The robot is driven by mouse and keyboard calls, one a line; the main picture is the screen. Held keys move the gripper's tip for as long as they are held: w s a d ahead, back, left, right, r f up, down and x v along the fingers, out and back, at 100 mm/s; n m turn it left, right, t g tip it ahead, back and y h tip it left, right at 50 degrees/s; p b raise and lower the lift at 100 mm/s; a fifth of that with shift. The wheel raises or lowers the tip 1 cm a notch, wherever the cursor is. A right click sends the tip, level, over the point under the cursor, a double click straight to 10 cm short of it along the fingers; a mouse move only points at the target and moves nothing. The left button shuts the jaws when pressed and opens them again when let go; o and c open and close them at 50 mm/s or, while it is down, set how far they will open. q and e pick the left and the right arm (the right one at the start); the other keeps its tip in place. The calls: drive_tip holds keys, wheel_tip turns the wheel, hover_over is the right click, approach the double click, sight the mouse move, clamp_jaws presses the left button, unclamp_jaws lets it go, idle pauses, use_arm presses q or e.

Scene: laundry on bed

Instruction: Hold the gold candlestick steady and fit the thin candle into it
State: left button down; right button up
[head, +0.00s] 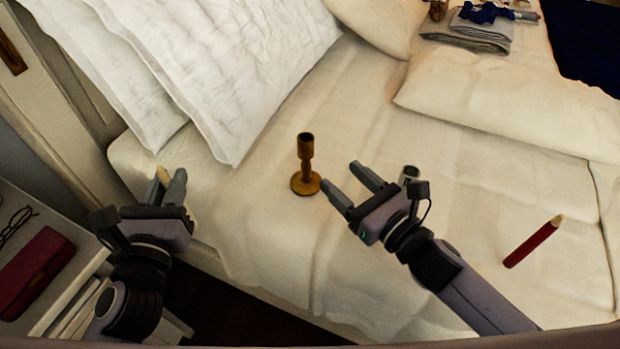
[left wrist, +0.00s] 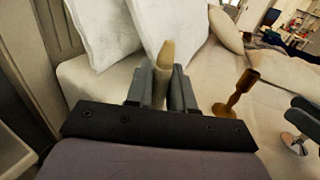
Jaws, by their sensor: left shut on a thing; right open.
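The gold candlestick (head: 305,168) stands upright on the bed, its socket at the top; it also shows in the left wrist view (left wrist: 238,93). My left gripper (head: 170,186) is at the left, off the bed's near edge, shut on a pale thin candle (head: 163,175). In the left wrist view the candle (left wrist: 164,55) sticks out beyond the fingers; its lower part is hidden. My right gripper (head: 352,186) is open and empty, just right of the candlestick, its fingers pointing toward it without visible contact.
A red candle-like stick (head: 534,241) with a pale tip lies at the right on the bed. A small grey metallic thing (head: 409,174) is behind my right gripper. White pillows (head: 215,60) lie at the back left. A red case (head: 35,268) and glasses (head: 17,222) lie on the nightstand.

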sight(310, 148)
use_arm(q)
drive_tip(key=shift+d, duration=0.1)
drive_tip(key=w+d+r+m+h, duration=0.1)
drive_tip(key=w+d+r+h, duration=0.1)
drive_tip(key=w+d+r, duration=0.4)
drive_tip(key=w+d+r+m+h, duration=0.2)
drive_tip(key=w+d+r, duration=0.5)
drive_tip(key=d+r, duration=0.6)
drive_tip(key=shift+d+m+g+h, duration=0.35)
drive_tip(key=shift+d+h, duration=0.45)
drive_tip(key=shift+d, duration=0.35)
use_arm(e)
drive_tip(key=x, duration=1.2)
use_arm(q)
drive_tip(key=shift+r, duration=0.1)
use_arm(e)
drive_tip(key=shift+c, duration=0.3)
clamp_jaws()
